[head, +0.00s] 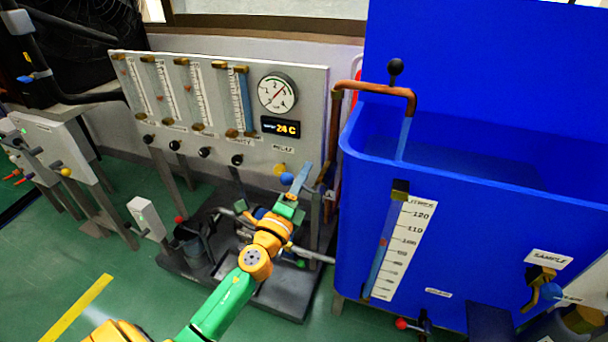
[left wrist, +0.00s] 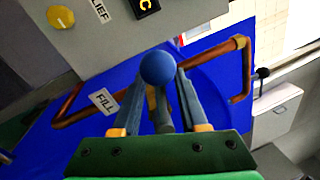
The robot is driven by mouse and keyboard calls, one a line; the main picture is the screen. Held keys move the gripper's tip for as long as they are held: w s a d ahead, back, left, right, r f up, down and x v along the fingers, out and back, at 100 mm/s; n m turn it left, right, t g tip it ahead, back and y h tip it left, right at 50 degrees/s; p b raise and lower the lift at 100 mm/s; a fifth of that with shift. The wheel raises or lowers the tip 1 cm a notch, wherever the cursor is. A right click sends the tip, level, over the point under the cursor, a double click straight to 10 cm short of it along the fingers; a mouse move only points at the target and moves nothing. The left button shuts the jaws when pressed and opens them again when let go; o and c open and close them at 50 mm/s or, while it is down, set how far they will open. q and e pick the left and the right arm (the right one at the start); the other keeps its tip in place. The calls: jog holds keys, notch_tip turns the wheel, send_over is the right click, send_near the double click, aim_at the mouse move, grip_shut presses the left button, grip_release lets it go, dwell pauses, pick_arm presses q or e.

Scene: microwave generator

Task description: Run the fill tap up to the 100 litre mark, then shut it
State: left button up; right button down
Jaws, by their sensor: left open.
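The fill tap's blue ball handle (head: 287,178) is at the right end of the instrument panel. It also shows in the left wrist view (left wrist: 158,68), beside the FILL label (left wrist: 103,100). My left gripper (head: 296,187) is open, its fingers on either side of the handle; I cannot tell whether they touch it. A pale blue stream (head: 405,137) falls from the copper spout (head: 385,88) into the blue tank (head: 470,230). The litre scale (head: 405,245) is on the tank front beside a sight tube (head: 386,245) with a small red mark near 100. The exact water level is unclear.
The panel (head: 225,110) carries flow tubes, a dial gauge (head: 277,92), a 24 C display (head: 280,126) and a yellow knob (head: 280,169). A SAMPLE valve (head: 545,285) is at the tank's lower right. Pipes and a dark base lie below my left arm.

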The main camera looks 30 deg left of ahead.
pick_arm(q)
jog(key=shift+s+f+m+h, duration=0.5)
jog(key=shift+s+m+h, duration=0.85)
jog(key=shift+s, duration=1.55)
jog(key=w, duration=0.7)
jog(key=shift+d+r, duration=0.35)
jog(key=shift+r, duration=0.1)
jog(key=shift+n+h, duration=0.25)
grip_shut()
pick_arm(e)
jog(key=shift+w+a+f, duration=0.1)
jog(key=shift+w+f, duration=0.05)
jog(key=shift+w, duration=0.05)
